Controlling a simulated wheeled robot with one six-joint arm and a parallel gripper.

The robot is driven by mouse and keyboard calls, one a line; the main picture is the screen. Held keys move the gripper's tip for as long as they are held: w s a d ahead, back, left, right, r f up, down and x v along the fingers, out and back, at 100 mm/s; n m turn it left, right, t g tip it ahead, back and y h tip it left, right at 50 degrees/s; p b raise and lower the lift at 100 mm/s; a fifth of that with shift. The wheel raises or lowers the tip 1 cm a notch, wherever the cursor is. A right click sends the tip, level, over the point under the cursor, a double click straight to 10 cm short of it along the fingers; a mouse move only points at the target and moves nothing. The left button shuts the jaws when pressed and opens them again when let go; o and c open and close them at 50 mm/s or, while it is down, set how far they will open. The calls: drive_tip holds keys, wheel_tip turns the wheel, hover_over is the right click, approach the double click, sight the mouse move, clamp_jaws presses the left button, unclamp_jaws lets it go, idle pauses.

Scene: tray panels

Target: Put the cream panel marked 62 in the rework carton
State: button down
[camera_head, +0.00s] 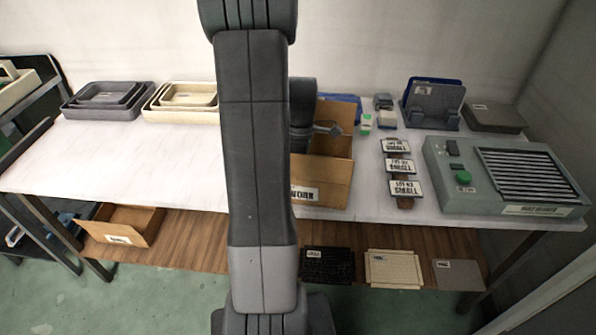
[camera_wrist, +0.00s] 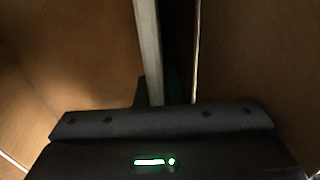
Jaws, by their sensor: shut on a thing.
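The open cardboard carton (camera_head: 325,180) stands on the table just right of my arm. Its front label is partly hidden by my arm. My gripper reaches down into the carton, and its fingertips are hidden in the head view. In the wrist view, my gripper (camera_wrist: 158,92) is shut on a thin pale panel (camera_wrist: 148,45) seen edge-on. Brown cardboard walls (camera_wrist: 60,60) lie on both sides of it. No number can be read on the panel. In the head view the held panel is hidden by the carton and my arm.
On the lower shelf lie a black panel (camera_head: 327,267), another cream panel (camera_head: 392,268) and a grey one (camera_head: 459,275). Another open carton (camera_head: 122,226) is at lower left. Nested trays (camera_head: 107,98) stand at back left. A grey-green machine (camera_head: 505,178) fills the table's right end.

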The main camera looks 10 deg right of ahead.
drive_tip(key=shift+f, duration=0.1)
idle(0.3)
drive_tip(key=c, duration=1.5)
unclamp_jaws()
drive_tip(key=v, duration=1.3)
drive_tip(key=shift+r+p, duration=0.3)
drive_tip(key=shift+r, duration=0.1)
drive_tip(key=shift+f, duration=0.1)
drive_tip(key=x, duration=1.3)
drive_tip(key=shift+f+b, duration=0.35)
drive_tip(key=shift+r, duration=0.25)
drive_tip(key=shift+r, duration=0.1)
